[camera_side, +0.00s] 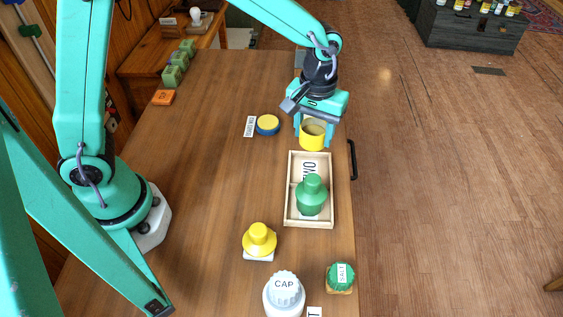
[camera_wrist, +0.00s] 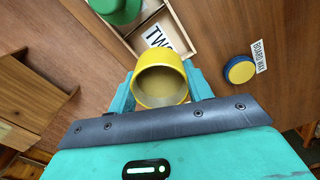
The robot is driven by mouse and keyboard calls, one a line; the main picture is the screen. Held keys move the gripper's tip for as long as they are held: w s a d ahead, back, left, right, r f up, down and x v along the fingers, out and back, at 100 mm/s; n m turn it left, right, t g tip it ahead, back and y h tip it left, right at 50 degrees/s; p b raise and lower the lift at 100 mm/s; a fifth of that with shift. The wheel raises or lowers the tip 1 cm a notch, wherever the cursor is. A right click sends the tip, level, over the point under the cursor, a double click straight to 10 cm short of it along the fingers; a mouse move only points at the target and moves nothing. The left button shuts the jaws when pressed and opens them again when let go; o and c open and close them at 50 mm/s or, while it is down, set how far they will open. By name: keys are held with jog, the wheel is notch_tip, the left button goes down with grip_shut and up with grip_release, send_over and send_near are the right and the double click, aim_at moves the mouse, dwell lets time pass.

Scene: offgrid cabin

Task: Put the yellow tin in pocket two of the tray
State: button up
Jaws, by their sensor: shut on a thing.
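The yellow tin (camera_side: 312,136) is an open-topped cylinder between the fingers of my gripper (camera_side: 314,130). My gripper is shut on it, just beyond the far end of the tray. In the wrist view the tin (camera_wrist: 160,80) sits between the teal fingers, its opening facing the camera. The wooden tray (camera_side: 290,189) has a pocket labelled TWO (camera_wrist: 158,38), which looks empty, nearest the tin. A green knobbed object (camera_side: 312,194) stands in the tray's nearer part and hides the label there. Whether the tin touches the table is unclear.
A blue tin with a yellow lid (camera_side: 268,124) stands left of my gripper by a BOARD WAX label. A yellow knobbed object (camera_side: 259,240), a white CAP jar (camera_side: 284,293) and a green SALT jar (camera_side: 340,276) stand nearer the camera. The table's left middle is clear.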

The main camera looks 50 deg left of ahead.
send_over(309, 171)
jog(key=shift+f, duration=3)
jog(key=shift+f, duration=0.1)
jog(key=shift+f, duration=1.75)
jog(key=shift+f, duration=0.15)
jog(key=o, duration=0.8)
notch_tip(309, 171, up, 12)
